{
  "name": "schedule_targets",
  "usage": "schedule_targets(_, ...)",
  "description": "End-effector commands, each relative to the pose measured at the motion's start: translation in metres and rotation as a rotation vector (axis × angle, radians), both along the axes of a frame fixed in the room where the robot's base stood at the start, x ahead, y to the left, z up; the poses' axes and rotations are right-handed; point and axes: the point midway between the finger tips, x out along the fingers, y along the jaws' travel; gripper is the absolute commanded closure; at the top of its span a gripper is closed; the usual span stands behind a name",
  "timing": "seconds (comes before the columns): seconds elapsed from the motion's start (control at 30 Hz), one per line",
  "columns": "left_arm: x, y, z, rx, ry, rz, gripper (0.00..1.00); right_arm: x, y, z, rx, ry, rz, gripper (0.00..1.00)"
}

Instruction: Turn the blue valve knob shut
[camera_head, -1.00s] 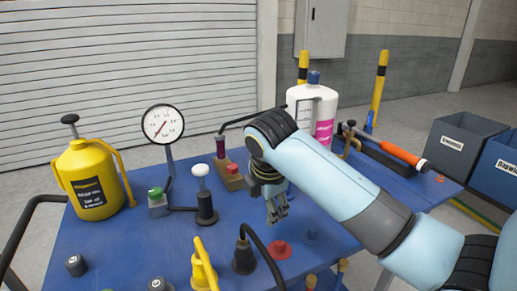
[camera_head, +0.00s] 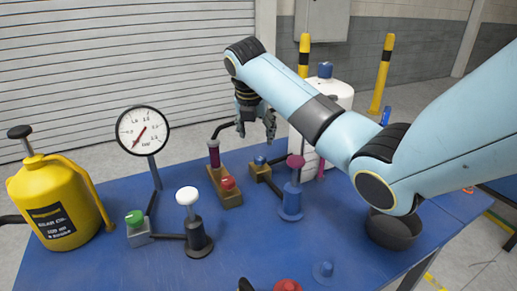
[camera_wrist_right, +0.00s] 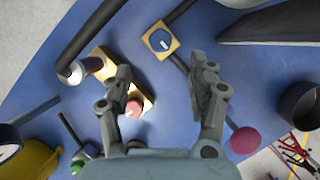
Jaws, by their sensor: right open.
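The blue valve knob (camera_head: 260,160) sits on a small brass block towards the back of the blue table. In the right wrist view the round blue knob (camera_wrist_right: 160,40) carries a white mark and sits on a square brass plate. My right gripper (camera_head: 256,132) is open and empty above the back of the table, near the knob. In the wrist view the open fingers (camera_wrist_right: 161,68) point towards the knob, which lies between and beyond their tips, apart from them. My left gripper is not in view.
A red button (camera_head: 228,183) on a brass block is close to the knob, left of it. A purple-topped blue post (camera_head: 292,190) stands to its right, with a white bottle (camera_head: 328,92) behind. A white-topped plunger (camera_head: 187,197) and gauge (camera_head: 142,130) stand left.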

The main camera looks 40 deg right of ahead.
Motion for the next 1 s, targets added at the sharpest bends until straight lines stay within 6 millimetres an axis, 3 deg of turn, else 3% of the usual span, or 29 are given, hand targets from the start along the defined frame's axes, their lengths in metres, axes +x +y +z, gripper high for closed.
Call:
schedule_targets(0.3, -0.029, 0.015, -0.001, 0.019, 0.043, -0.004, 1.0, 0.01, -0.017, -0.052, 0.001, 0.005, -0.002, 0.41)
schedule_targets(0.53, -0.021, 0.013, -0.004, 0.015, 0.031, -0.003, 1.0, 0.019, -0.029, -0.086, 0.002, 0.003, -0.003, 0.41)
schedule_targets(0.7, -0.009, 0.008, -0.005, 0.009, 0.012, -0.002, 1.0, 0.021, -0.032, -0.096, 0.001, 0.0, -0.001, 0.41)
schedule_targets(0.97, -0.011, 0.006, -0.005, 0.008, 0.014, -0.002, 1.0, 0.022, -0.033, -0.097, 0.0, 0.0, -0.001, 0.41)
schedule_targets(1.0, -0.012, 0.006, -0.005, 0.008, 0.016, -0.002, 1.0, 0.022, -0.033, -0.097, 0.0, 0.0, -0.001, 0.47)
